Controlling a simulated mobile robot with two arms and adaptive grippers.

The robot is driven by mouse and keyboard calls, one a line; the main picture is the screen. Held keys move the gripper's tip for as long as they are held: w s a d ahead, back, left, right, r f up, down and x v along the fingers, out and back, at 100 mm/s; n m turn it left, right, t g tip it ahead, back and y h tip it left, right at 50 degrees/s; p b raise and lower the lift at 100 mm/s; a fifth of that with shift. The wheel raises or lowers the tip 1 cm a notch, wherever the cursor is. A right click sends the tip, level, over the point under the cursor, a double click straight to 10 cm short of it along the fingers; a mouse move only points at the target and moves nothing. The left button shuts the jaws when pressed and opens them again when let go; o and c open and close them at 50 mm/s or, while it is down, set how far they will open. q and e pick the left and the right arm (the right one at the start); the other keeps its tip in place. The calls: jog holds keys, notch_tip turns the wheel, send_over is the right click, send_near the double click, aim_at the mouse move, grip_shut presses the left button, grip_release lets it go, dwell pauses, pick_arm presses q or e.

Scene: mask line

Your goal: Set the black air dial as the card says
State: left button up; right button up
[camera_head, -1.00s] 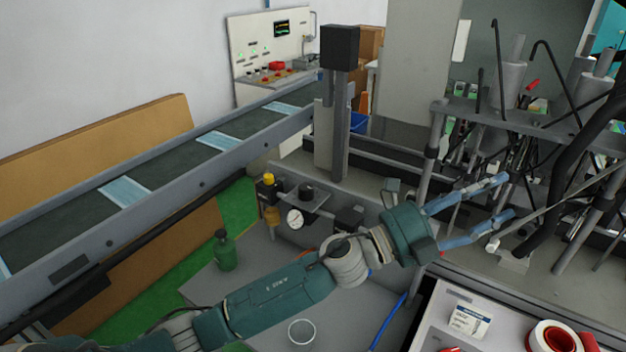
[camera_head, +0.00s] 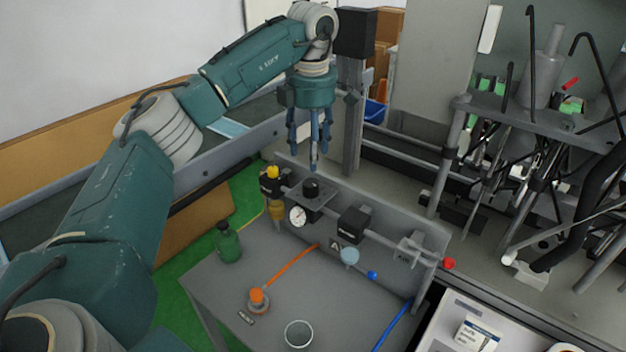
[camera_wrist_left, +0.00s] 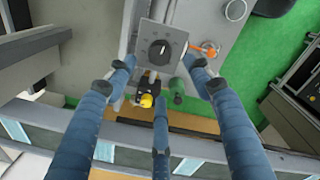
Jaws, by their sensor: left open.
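The black air dial (camera_head: 311,187) is a round knob on a grey plate (camera_head: 322,203) on the air unit at the bench's back edge. The wrist view shows the dial (camera_wrist_left: 160,52) from above, with a light pointer mark and small marks around it. My left gripper (camera_head: 313,158) points down, open and empty, a little above the dial and apart from it. In the wrist view its fingers (camera_wrist_left: 160,72) spread around the dial. A white card or box (camera_head: 478,334) with dark print lies in the tray at lower right; its text is too small to read. My right gripper is not in view.
A white gauge (camera_head: 298,215) and a yellow knob (camera_head: 272,172) sit close to the dial. A green bottle (camera_head: 229,243), an orange knob (camera_head: 257,296) and a glass cup (camera_head: 298,335) stand on the bench (camera_head: 220,290). A grey post stands behind the gripper.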

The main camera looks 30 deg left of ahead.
aim_at(311, 183)
pick_arm(q)
notch_tip(311, 183, down, 9)
jog(key=shift+w+a+r+p, duration=0.1)
jog(key=shift+w+p, duration=0.05)
jog(key=shift+p, duration=0.8)
jog(key=shift+f, duration=0.55)
jog(key=c, duration=1.2)
